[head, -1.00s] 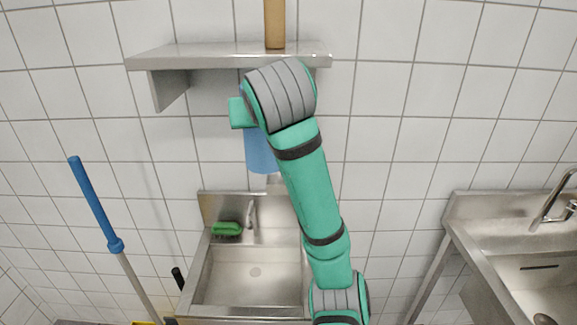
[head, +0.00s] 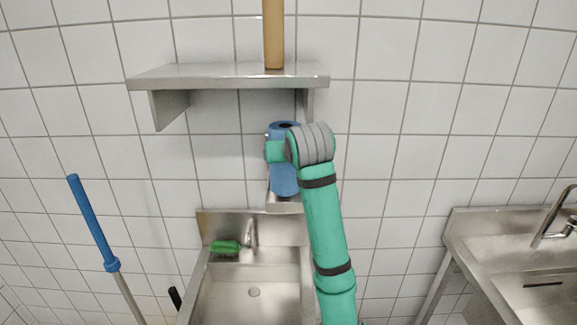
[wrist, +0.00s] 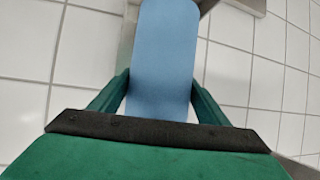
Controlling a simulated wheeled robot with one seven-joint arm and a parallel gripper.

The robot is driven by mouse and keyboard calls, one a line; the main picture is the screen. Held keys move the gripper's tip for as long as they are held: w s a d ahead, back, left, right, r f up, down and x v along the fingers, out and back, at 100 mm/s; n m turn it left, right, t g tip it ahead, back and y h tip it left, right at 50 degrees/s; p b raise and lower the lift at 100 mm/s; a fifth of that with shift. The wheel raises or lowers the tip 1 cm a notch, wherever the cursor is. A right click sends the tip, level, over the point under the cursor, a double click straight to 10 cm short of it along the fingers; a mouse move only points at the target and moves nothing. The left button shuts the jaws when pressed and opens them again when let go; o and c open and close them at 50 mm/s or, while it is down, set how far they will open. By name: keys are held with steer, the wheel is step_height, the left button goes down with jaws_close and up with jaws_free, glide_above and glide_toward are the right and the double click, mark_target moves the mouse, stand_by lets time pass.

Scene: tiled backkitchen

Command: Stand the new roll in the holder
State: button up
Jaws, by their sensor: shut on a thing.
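The new roll (head: 284,181) is blue, with a dark core hole at its top. It is upright in the head view, below the wall shelf. My gripper (head: 279,152) is shut on it from the side. In the wrist view the roll (wrist: 162,60) lies between the two green fingers of my gripper (wrist: 160,88). A metal piece that looks like the holder (head: 285,208) shows just under the roll, with a narrow part behind it. Most of it is hidden by the roll, and I cannot tell whether the two touch.
A steel wall shelf (head: 225,76) is above the roll, with a brown tube (head: 274,35) standing on it. A sink (head: 235,290) with a green item (head: 224,247) is below. A blue-handled pole (head: 92,222) stands left. Another sink (head: 520,262) is at right.

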steer(key=shift+w+d+f, duration=0.15)
steer(key=shift+w+f, duration=0.05)
steer(key=shift+f, duration=0.8)
steer(key=shift+w+d+f, duration=0.15)
steer(key=shift+f, duration=0.8)
steer(key=shift+f, duration=0.1)
steer(key=o, duration=1.4)
steer(key=shift+c, duration=0.2)
steer(key=shift+s, duration=0.1)
steer(key=v, duration=1.2)
steer(key=shift+a, duration=0.1)
